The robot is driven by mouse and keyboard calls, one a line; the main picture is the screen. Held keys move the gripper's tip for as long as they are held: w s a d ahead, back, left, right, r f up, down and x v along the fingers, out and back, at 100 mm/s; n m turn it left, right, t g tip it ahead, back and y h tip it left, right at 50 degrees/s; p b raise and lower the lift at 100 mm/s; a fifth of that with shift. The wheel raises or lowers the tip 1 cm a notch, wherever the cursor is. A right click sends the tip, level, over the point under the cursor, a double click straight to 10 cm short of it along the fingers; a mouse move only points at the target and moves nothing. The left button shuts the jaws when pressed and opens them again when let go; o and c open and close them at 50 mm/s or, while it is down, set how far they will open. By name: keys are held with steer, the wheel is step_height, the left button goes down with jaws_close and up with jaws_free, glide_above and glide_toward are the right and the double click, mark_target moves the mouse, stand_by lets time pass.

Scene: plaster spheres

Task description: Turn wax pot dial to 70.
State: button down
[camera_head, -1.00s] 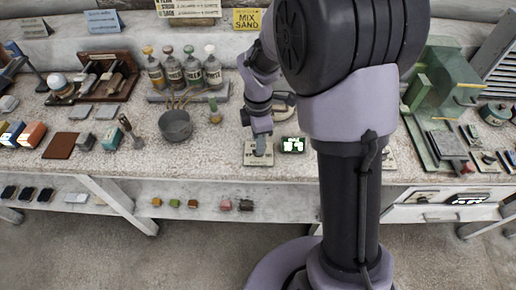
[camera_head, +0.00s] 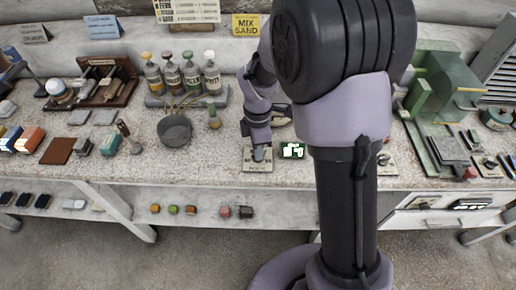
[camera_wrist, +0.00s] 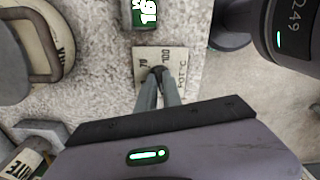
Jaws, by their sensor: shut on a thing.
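The dial plate (camera_head: 257,166) is a pale square on the front of the bench, left of a small dark display (camera_head: 292,150) with lit digits. In the wrist view the plate (camera_wrist: 143,59) shows printed marks, among them what reads as 70 and 100. My gripper (camera_wrist: 158,72) is shut on the small dark dial knob (camera_wrist: 157,71) at the plate; the fingers hide most of it, and I cannot read where it points. My gripper also shows over the plate in the head view (camera_head: 259,153). The display in the wrist view (camera_wrist: 144,12) is cut off by the edge.
A rounded vessel (camera_wrist: 30,50) lies beside the plate in the wrist view. A grey pot (camera_head: 174,130) holding tools stands left of my gripper, with several labelled bottles (camera_head: 183,75) behind it. Speckled bench top is bare between the pot and the plate.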

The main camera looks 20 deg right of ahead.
steer(key=m+p, duration=0.1)
steer(key=m, duration=0.2)
steer(key=m+p, duration=0.1)
steer(key=m, duration=0.2)
steer(key=shift+m, duration=0.4)
steer(key=m, duration=0.3)
steer(key=shift+m, duration=0.3)
steer(key=m, duration=0.3)
steer(key=shift+m, duration=0.3)
steer(key=m, duration=0.3)
steer(key=shift+m, duration=0.4)
steer(key=m, duration=0.3)
steer(key=shift+m, duration=0.3)
steer(key=m+b, duration=0.1)
steer(key=m, duration=0.5)
